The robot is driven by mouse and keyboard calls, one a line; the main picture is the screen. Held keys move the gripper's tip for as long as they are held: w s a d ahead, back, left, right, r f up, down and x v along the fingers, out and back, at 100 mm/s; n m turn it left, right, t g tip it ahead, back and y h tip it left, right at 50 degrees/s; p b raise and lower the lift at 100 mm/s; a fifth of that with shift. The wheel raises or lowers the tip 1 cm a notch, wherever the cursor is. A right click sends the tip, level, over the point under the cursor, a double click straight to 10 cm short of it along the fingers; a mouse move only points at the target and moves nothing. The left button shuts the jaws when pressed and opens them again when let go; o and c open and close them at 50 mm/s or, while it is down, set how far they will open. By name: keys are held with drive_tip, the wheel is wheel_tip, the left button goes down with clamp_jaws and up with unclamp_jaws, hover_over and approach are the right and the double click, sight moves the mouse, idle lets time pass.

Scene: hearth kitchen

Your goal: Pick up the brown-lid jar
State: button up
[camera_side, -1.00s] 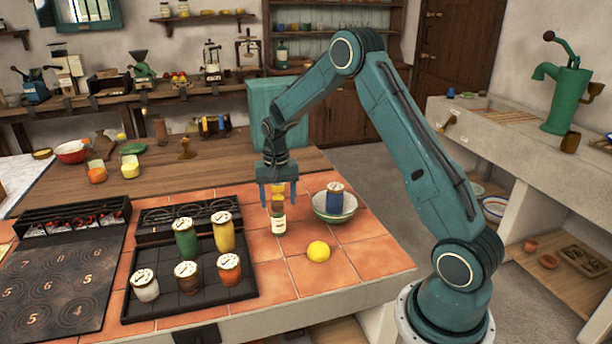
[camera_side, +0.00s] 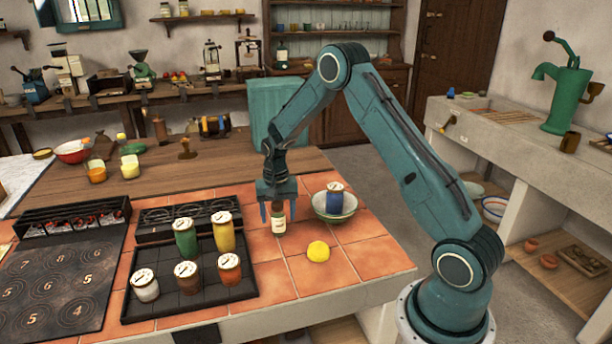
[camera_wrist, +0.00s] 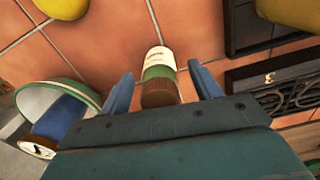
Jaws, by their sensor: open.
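The brown-lid jar (camera_side: 279,222), a small green jar with a white label, stands upright on the terracotta tiles. My gripper (camera_side: 278,216) is open and lowered over it, with one finger on each side of its upper part. In the wrist view the jar (camera_wrist: 158,65) lies between the open fingers of my gripper (camera_wrist: 162,78), with its brown lid nearest the palm and a gap visible on each side.
A green-and-white bowl (camera_side: 320,212) holding a blue jar (camera_side: 335,198) stands close to the right. A black tray (camera_side: 213,297) with several jars is at left, beside a dark hob plate (camera_side: 60,290). Front right tiles are clear.

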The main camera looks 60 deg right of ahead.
drive_tip(key=shift+c, duration=0.2)
drive_tip(key=c, duration=1.1)
drive_tip(key=shift+o, duration=0.2)
drive_tip(key=shift+r, duration=0.1)
wheel_tip(320, 180, up, 20)
idle(0.4)
